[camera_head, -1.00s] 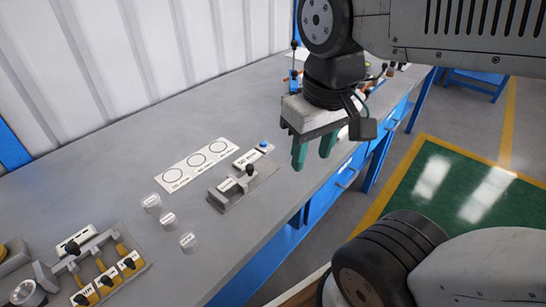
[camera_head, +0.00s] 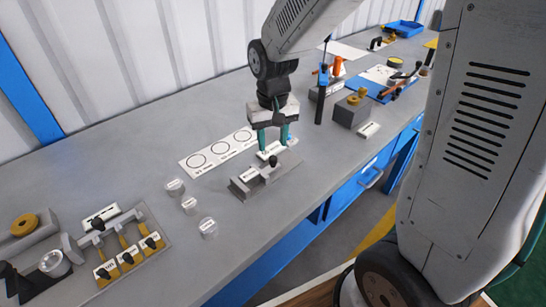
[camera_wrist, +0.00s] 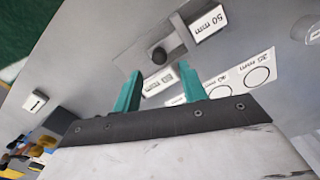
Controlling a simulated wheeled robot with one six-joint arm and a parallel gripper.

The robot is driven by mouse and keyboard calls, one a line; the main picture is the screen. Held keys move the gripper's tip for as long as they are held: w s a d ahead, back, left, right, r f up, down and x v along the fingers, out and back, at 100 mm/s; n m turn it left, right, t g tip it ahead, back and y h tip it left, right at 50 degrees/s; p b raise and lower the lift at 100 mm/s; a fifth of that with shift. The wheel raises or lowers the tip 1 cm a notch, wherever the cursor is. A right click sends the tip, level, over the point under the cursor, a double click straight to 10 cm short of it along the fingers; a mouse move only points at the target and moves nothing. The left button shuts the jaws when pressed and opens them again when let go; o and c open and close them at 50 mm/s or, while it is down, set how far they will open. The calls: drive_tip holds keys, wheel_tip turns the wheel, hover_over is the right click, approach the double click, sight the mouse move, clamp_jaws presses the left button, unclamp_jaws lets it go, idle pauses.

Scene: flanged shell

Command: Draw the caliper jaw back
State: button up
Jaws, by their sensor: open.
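The caliper (camera_head: 245,185) is a low grey fixture on the bench, with a labelled block at its near left end and a black knob (camera_head: 273,161) on top. In the wrist view the knob (camera_wrist: 158,56) shows just beyond my fingertips, beside a "50 mm" label (camera_wrist: 208,24). My gripper (camera_head: 274,147) has two teal fingers pointing down, apart and empty. It hangs over the caliper's far end, slightly behind the knob, and partly hides a white label there. I cannot tell its exact height. The fingers (camera_wrist: 160,75) do not enclose the knob.
A white card with several circles (camera_head: 219,153) lies behind the caliper. Small clear labelled pieces (camera_head: 189,205) stand to its left. A yellow-handled fixture (camera_head: 124,245) is at front left. A grey block (camera_head: 351,110) and upright black tool (camera_head: 320,100) stand to the right.

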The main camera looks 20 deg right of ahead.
sight(273, 157)
wheel_tip(273, 157, down, 6)
drive_tip(key=shift+f, duration=0.2)
